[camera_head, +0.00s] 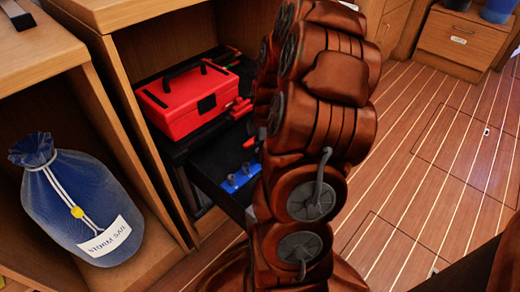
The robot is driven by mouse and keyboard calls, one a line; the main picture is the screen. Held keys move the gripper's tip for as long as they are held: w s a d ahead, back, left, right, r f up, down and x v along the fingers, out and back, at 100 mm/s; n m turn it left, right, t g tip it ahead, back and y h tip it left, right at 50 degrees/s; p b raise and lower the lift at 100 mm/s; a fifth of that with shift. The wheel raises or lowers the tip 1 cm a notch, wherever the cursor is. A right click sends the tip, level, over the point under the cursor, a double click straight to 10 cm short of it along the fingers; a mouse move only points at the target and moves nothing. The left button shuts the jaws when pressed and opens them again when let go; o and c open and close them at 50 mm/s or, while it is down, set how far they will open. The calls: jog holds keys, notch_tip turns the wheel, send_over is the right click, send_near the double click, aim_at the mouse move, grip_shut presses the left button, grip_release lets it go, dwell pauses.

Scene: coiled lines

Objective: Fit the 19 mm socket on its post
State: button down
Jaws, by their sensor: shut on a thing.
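A blue rail (240,183) lies in the open dark drawer (207,168), left of my arm. Small grey pieces, which look like sockets or posts, stand on it; they are too small to tell apart or to read a size. I cannot pick out the 19 mm socket or its post. My large red-brown arm fills the middle of the view and covers the right part of the drawer. My gripper and anything in it are hidden from this view.
A red toolbox (178,102) with a black handle stands in the cabinet above the drawer. Red-handled tools (241,107) lie beside it. A blue storm sail bag (75,205) sits in the left compartment. The plank floor (430,150) at right is clear.

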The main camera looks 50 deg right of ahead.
jog(key=shift+p, duration=0.7)
dwell(0.6)
jog(key=shift+f, duration=0.9)
dwell(0.4)
jog(key=c, duration=1.1)
grip_release()
jog(key=shift+o, duration=0.4)
jog(key=o, duration=0.5)
jog(key=shift+r+p, duration=1.25)
jog(key=shift+r, duration=1.25)
